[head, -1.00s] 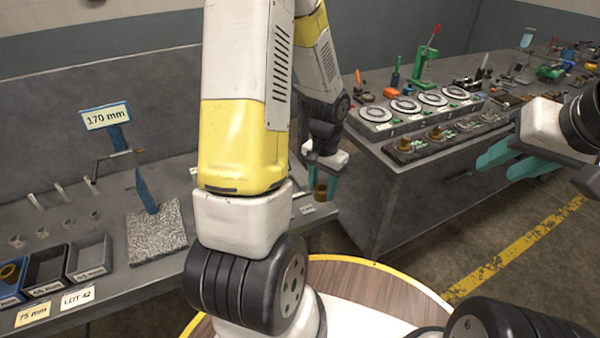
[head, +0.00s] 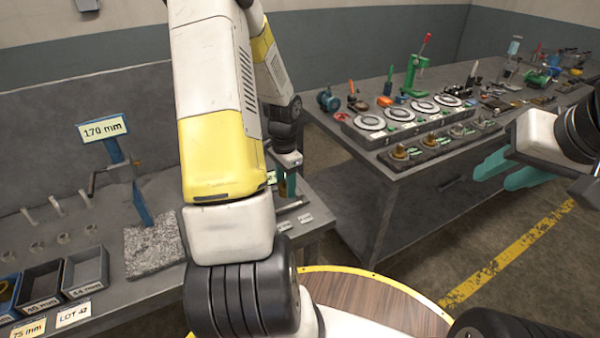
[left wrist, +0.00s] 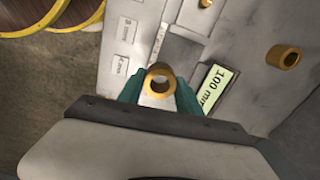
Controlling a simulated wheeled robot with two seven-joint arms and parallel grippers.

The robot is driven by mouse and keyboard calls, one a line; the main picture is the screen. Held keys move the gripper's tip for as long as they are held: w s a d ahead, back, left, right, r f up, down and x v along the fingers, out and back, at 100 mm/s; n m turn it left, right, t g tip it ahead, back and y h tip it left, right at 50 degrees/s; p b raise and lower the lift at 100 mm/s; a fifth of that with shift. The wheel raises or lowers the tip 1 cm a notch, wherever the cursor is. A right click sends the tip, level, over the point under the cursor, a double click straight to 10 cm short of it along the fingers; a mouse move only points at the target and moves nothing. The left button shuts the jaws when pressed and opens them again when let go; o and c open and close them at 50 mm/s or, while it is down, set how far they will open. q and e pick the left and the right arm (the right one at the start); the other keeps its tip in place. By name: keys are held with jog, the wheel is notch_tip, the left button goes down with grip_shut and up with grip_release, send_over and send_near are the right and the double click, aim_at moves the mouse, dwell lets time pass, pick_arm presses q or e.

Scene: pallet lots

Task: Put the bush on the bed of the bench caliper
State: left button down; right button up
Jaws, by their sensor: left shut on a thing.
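In the left wrist view a brass bush (left wrist: 160,78) is between the teal fingers of my left gripper (left wrist: 160,92), which is shut on it. Its open bore faces the camera. Behind it runs the grey metal strip of what looks like the bench caliper (left wrist: 181,48); I cannot tell whether the bush touches it. In the head view my left gripper (head: 286,182) is low over the right end of the left bench, by the caliper (head: 292,208), and the bush is hard to make out. My right gripper (head: 507,172) is open and empty before the right bench.
Two more brass bushes stand near the held one, one at right (left wrist: 290,57) and one at the top edge (left wrist: 205,3). Small cards (left wrist: 123,45) lie left. A granite block (head: 150,245) and bins (head: 85,270) are further left.

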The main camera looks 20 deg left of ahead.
aim_at(282, 188)
pick_arm(q)
jog(key=shift+w+a+f, duration=0.1)
jog(key=shift+w+a, duration=0.65)
jog(key=shift+a, duration=0.1)
jog(key=shift+w+a+f, duration=0.1)
jog(key=shift+a+f, duration=0.05)
jog(key=shift+f, duration=1.65)
jog(key=c, duration=1.3)
grip_release()
jog(key=shift+f, duration=0.15)
jog(key=o, duration=0.5)
jog(key=shift+w+a, duration=0.1)
